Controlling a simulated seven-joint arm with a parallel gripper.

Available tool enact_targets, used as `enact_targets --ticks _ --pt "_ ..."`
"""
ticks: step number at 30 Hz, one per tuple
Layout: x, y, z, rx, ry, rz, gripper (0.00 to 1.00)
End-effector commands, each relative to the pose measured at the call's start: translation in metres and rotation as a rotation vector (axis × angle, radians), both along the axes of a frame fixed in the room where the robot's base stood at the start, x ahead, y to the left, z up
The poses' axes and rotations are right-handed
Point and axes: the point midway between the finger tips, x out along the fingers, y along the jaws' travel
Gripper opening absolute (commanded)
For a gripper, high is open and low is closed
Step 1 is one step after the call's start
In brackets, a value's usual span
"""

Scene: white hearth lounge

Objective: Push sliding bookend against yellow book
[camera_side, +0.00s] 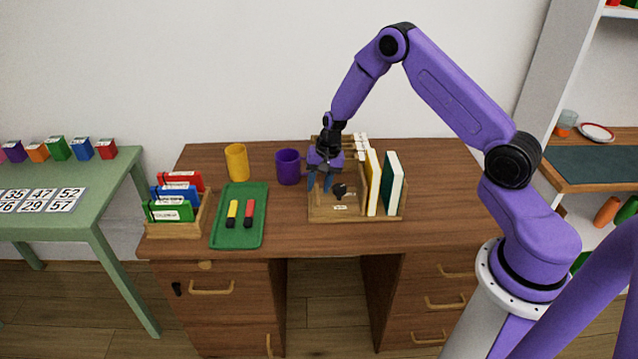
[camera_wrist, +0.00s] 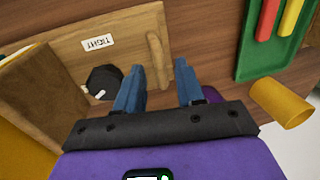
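A low wooden book rack (camera_side: 318,214) stands on the brown desk. The yellow book (camera_side: 372,182) is upright in its right half. The sliding bookend appears to be the upright wooden panel (camera_wrist: 35,95) left of that book; whether they touch is unclear. A black knob (camera_side: 340,190) sits on the rack floor, near a white label reading TIGHT in the wrist view (camera_wrist: 97,42). My gripper (camera_side: 320,184) is over the rack's left end, fingers apart and empty. In the wrist view its blue fingertips (camera_wrist: 159,67) are near a short wooden bar (camera_wrist: 157,62).
A dark green book (camera_side: 392,183) stands right of the yellow one. Left of the rack are a purple mug (camera_side: 288,167), a yellow cup (camera_side: 237,162), a green tray (camera_side: 238,240) with two markers, and a small rack of coloured books (camera_side: 178,228). The desk's right end is clear.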

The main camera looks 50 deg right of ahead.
Motion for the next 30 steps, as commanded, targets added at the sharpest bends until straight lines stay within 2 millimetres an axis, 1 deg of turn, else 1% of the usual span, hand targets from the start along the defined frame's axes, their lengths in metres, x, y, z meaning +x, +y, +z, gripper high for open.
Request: enact_targets --ticks 8,9,11,12,17,24,27,30 --pt "0.000 0.000 -0.001 -0.001 -0.001 0.000 0.38" --pt "0.000 0.000 -0.001 0.000 0.000 0.000 0.25" --pt "0.000 0.000 -0.001 0.000 0.000 0.000 0.05" --pt "0.000 0.000 -0.001 0.000 0.000 0.000 0.00" --pt "-0.001 -0.001 -0.001 0.000 0.000 -0.001 0.00" --pt "-0.022 -0.023 0.000 0.000 0.000 -0.003 0.00" --pt "-0.026 -0.027 0.000 -0.001 -0.001 -0.001 0.00" --pt "-0.027 -0.028 0.000 0.000 -0.001 0.000 0.00"
